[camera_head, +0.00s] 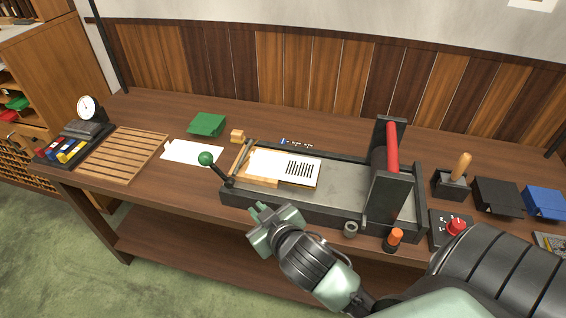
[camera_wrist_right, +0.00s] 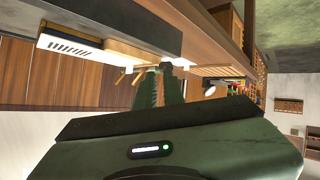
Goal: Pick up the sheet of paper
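A blank white sheet of paper (camera_head: 192,151) lies flat on the bench, left of the press and right of the slatted wooden rack. A second white piece with dark printed slots (camera_head: 285,168) lies on the left end of the press bed; it also shows in the right wrist view (camera_wrist_right: 70,46). My right gripper (camera_head: 272,217) is in front of the press's near left edge, apart from the blank sheet. Its fingers look close together in the wrist view (camera_wrist_right: 160,80), with nothing visible held; their opening is unclear. My left gripper is out of view.
The press (camera_head: 330,190) has a green-knobbed lever (camera_head: 206,158) standing between my right gripper and the sheet. The wooden rack (camera_head: 122,152) is left. Bench is clear in front of the sheet.

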